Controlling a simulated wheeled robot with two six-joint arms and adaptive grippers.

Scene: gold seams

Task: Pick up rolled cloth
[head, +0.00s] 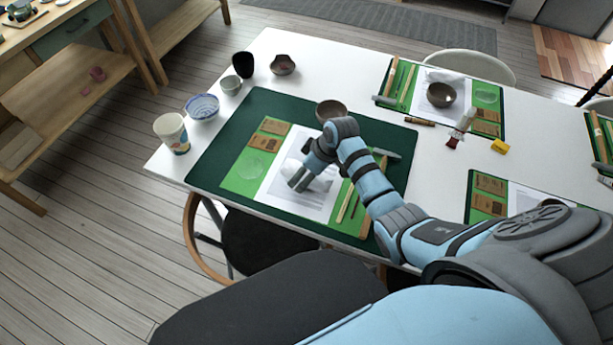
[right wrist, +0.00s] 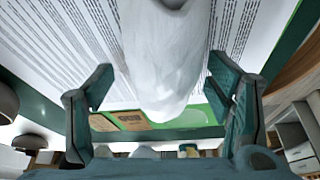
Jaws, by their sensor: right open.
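The rolled cloth is a white, soft-looking roll in the right wrist view (right wrist: 165,60), lying on a printed white sheet (right wrist: 60,45). In the head view a pale bundle (head: 292,168) shows on the sheet on the dark green mat (head: 225,120), partly behind my gripper. My right gripper (head: 302,184) reaches down over the sheet. In the right wrist view its two fingers (right wrist: 160,88) are spread, one on each side of the roll, with a gap on both sides. My left gripper is in neither view.
A brown bowl (head: 331,110) stands close behind my right wrist. Wooden sticks (head: 349,202) lie right of the sheet. A brush (head: 461,127) and yellow block (head: 500,146) lie farther right.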

